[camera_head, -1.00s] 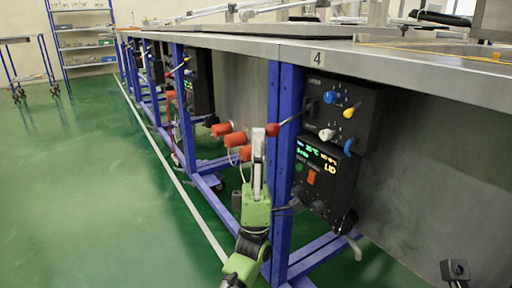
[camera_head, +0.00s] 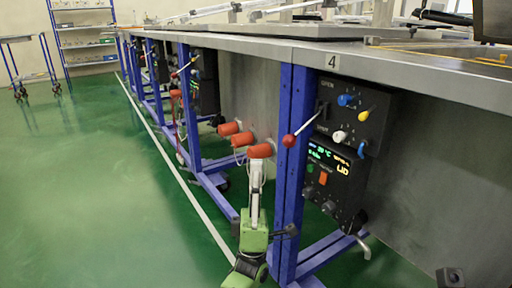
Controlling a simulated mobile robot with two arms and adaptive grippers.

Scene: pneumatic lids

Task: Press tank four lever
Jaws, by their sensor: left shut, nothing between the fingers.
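The tank four lever, a thin metal rod with a red ball knob (camera_head: 289,140), sticks out to the left and down from the dark control box (camera_head: 349,117) below the white label 4 (camera_head: 332,61). My left gripper (camera_head: 256,168) is shut and empty, pointing up, with its green body below. Its tip is below and left of the red knob, with a gap between them in the picture. An orange connector (camera_head: 260,151) shows right by the fingertips; I cannot tell whether they touch. My right gripper is not in view.
A lit display panel marked LID (camera_head: 330,167) hangs under the control box. A blue table post (camera_head: 290,185) stands close right of my gripper. Further orange connectors (camera_head: 228,128) are to the left. The green floor (camera_head: 90,200) at left is clear.

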